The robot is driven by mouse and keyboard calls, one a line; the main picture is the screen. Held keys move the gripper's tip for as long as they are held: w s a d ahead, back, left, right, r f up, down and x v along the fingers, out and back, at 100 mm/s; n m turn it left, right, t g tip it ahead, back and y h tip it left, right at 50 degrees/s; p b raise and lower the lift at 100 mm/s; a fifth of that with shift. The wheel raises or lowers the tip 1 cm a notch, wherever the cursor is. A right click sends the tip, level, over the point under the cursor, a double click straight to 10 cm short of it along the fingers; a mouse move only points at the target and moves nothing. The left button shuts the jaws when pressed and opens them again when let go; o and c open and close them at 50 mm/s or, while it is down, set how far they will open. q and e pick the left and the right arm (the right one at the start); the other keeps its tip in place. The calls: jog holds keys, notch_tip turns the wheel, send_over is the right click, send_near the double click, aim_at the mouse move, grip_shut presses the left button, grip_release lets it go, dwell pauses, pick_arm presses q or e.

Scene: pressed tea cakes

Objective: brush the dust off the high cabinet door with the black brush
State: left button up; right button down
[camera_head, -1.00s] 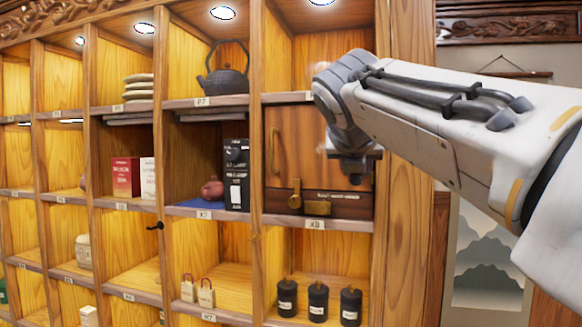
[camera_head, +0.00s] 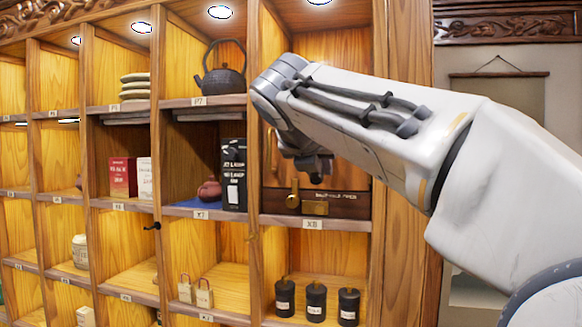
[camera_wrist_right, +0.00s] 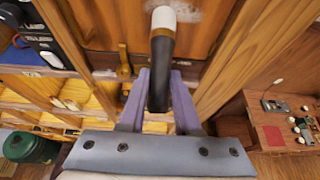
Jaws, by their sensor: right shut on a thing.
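My right gripper (camera_wrist_right: 160,92) is shut on the black brush (camera_wrist_right: 161,70), which points up in the wrist view. The brush's pale tip (camera_wrist_right: 163,17) is at the door face, next to a whitish dust patch (camera_wrist_right: 188,12). In the head view the right gripper (camera_head: 315,172) is dark and partly hidden, and I cannot make out the brush.
A dark teapot (camera_head: 222,70) stands on the shelf at upper left of the door. A black box (camera_head: 233,175) stands in the compartment left of the door. Several black canisters (camera_head: 316,300) stand below it. A wooden post (camera_head: 400,240) borders the right side.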

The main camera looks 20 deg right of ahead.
jog(key=w+a, duration=0.2)
jog(key=a, duration=0.1)
dwell(0.4)
jog(key=shift+s+a, duration=0.55)
jog(key=shift+s, duration=0.25)
jog(key=shift+s+a, duration=0.5)
jog(key=shift+s, duration=0.3)
jog(key=shift+s+a, duration=0.55)
jog(key=shift+s, duration=0.25)
jog(key=shift+s+a, duration=0.45)
jog(key=shift+s, duration=0.2)
jog(key=shift+s+a, duration=0.4)
jog(key=shift+s, duration=0.2)
jog(key=w+d+r, duration=0.1)
jog(key=w+d, duration=0.3)
jog(key=w, duration=0.2)
jog(key=shift+d, duration=0.15)
